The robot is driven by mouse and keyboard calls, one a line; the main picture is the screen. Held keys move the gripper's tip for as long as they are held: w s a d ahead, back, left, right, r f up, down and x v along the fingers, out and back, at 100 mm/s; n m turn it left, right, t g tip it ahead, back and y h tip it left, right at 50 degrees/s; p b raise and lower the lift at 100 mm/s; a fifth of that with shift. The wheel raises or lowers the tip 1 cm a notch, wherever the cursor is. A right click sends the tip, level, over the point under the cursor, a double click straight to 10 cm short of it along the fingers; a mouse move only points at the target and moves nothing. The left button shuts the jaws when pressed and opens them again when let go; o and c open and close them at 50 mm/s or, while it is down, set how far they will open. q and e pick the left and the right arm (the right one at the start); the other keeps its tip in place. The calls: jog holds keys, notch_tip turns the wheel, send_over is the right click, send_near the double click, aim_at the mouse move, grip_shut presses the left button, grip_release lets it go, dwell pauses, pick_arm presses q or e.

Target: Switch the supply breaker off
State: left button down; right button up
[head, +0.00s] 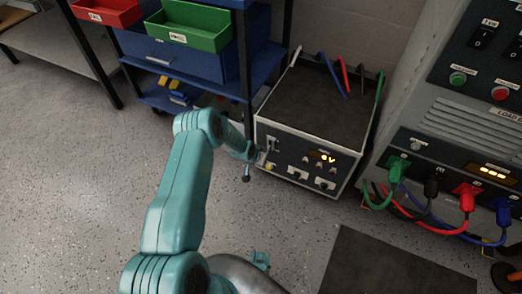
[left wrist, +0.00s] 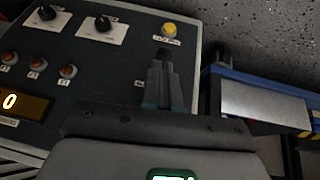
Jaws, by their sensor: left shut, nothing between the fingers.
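The supply unit is a low box (head: 318,100) with a dark top and a front panel with a lit display (head: 322,158) reading about 0 V. My left gripper (head: 260,152) is at the left part of this panel, beside a small pale plate (head: 271,143) that is probably the breaker. In the left wrist view the shut fingers (left wrist: 165,62) point at the panel, with a dark piece at their tips. The breaker's lever and its position are hidden or too small to tell. A yellow lamp (left wrist: 170,30) shows just beyond the fingertips.
Two black knobs (left wrist: 103,24) and red buttons (left wrist: 68,71) are on the panel. A load cabinet (head: 450,110) with coloured plugs and cables stands at the right. A blue shelf trolley (head: 185,60) with red and green bins stands behind left. The floor at left is clear.

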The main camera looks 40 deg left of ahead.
pick_arm(q)
jog(key=shift+s+a+f+t+y+b, duration=0.1)
jog(key=shift+s+f+t+y+b, duration=0.05)
jog(key=shift+f+b, duration=0.5)
jog(key=shift+s+a+f+t+y+b, duration=0.15)
jog(key=shift+f+b, duration=0.3)
jog(key=shift+f, duration=0.3)
pick_arm(e)
jog(key=shift+s+a+f, duration=0.15)
jog(key=shift+a, duration=0.1)
pick_arm(q)
jog(key=shift+d+r, duration=0.1)
jog(key=shift+r, duration=0.05)
